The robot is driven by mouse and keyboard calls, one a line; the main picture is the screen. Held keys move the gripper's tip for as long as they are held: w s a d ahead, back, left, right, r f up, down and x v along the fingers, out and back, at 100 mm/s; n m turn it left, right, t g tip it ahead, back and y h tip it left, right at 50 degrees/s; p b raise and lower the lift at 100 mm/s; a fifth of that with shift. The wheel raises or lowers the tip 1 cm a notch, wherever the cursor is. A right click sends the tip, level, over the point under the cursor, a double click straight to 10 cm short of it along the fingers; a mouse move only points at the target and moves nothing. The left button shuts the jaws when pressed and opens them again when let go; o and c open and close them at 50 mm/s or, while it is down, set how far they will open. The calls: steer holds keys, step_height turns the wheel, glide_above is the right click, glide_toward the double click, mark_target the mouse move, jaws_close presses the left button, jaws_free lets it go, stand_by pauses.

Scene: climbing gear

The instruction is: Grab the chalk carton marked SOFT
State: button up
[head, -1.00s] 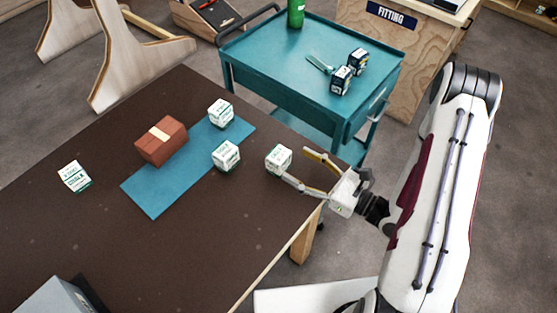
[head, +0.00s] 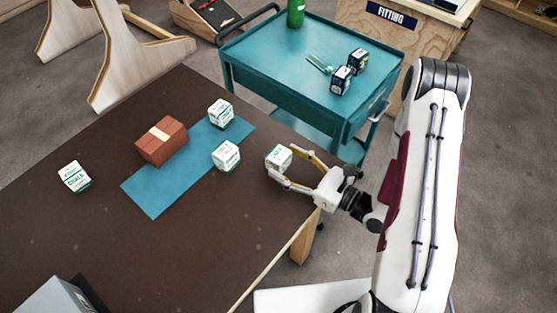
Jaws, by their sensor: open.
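Several white chalk cartons with green print are on the dark table. One carton (head: 279,157) stands near the table's right edge, between the open fingers of my gripper (head: 281,166). My gripper reaches in from the right, and I cannot tell whether a finger touches the carton. Two more cartons stand on the blue mat, one at its far end (head: 221,113) and one at its right edge (head: 226,156). Another carton (head: 74,176) stands alone at the left. The print is too small to tell which carton says SOFT.
A reddish-brown block (head: 161,142) with a pale band lies on the blue mat (head: 152,198). A teal cart (head: 290,62) behind the table holds two dark-blue-and-white boxes (head: 341,80) and a green bottle (head: 296,13). The table's front middle (head: 190,250) is clear.

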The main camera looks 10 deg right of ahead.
steer(key=shift+x, duration=0.8)
steer(key=c, duration=1.2)
